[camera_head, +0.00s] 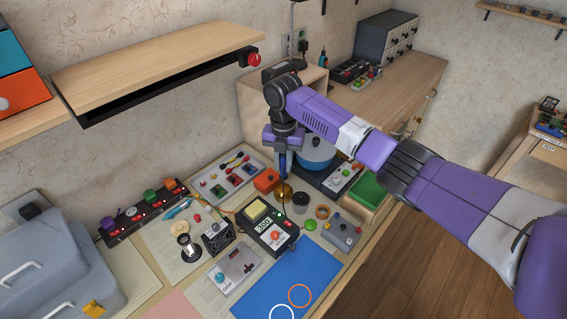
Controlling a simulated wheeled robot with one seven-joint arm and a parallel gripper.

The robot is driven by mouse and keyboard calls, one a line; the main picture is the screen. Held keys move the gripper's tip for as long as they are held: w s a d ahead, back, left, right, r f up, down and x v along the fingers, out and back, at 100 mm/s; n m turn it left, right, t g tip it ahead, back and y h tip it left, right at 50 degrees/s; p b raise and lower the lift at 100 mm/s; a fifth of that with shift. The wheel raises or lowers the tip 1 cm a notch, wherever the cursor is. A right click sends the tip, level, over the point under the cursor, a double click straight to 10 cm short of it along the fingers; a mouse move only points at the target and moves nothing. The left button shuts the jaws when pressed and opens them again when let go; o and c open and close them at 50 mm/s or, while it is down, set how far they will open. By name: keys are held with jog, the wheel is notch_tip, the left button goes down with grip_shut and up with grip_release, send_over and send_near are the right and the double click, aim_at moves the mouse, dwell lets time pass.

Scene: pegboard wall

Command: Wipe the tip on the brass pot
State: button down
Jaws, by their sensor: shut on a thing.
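My gripper (283,150) points down over the back of the workbench. It is shut on a slim soldering iron with a blue handle (283,167), held about upright. The brass pot (287,189) is a small round golden pot on the bench below the iron. The iron's lower end overlaps the pot in this view; I cannot tell whether the tip touches it. The black soldering station (265,224) with a lit display and a yellow pad stands just in front of the pot.
An orange box (266,180) sits left of the pot, and a dark round jar (299,200) and a tape roll (322,212) sit to its right. A blue pot (317,152) stands behind. A grey control box (342,233) is at right.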

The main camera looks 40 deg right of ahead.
jog(key=shift+r+p, duration=2.1)
jog(key=shift+r, duration=0.45)
jog(key=shift+s+f, duration=0.1)
